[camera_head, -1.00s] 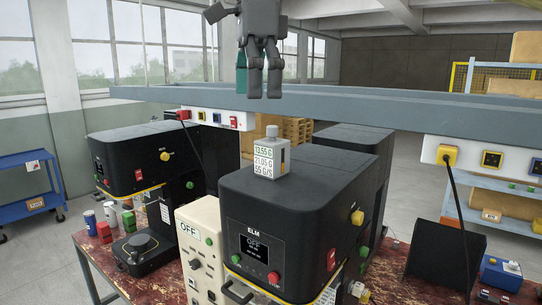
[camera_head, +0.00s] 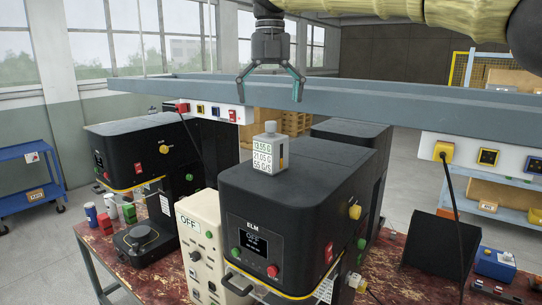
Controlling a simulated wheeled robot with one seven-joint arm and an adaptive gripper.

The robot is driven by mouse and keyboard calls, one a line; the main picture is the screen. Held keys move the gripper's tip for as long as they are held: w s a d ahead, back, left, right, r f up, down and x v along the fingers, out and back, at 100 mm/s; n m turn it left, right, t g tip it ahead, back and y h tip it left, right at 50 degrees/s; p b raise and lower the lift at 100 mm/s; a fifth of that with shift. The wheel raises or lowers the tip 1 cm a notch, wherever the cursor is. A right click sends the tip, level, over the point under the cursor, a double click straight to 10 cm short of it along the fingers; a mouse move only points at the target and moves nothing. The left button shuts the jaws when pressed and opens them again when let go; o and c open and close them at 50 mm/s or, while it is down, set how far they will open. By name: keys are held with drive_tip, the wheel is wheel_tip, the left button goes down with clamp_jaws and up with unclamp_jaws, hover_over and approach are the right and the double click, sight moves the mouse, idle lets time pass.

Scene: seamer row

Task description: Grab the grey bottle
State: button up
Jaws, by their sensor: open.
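The grey bottle (camera_head: 270,150) stands upright on top of the black ELM machine (camera_head: 305,190), near its back left part. It has a grey cap and a white label with printed numbers on its front. My gripper (camera_head: 270,92) is in the upper middle of the head view, above the bottle and apart from it. Its two fingers are spread wide and point down, with nothing between them. My arm enters from the upper right.
A long grey beam (camera_head: 395,110) with sockets runs across behind the bottle. A cream box (camera_head: 198,245) stands at the ELM machine's left. A black cable hangs at right.

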sight(271, 122)
drive_tip(key=shift+w+f, duration=0.15)
drive_tip(key=shift+f, duration=0.35)
wheel_tip(271, 122, down, 4)
drive_tip(key=shift+f+p, duration=0.25)
drive_tip(key=shift+p, duration=0.45)
drive_tip(key=shift+d+f+p, duration=0.1)
drive_tip(key=shift+f+p, duration=1.35)
drive_tip(key=shift+f, duration=1.25)
drive_tip(key=c, duration=1.4)
drive_tip(key=shift+o, duration=0.2)
drive_tip(key=shift+r, duration=0.1)
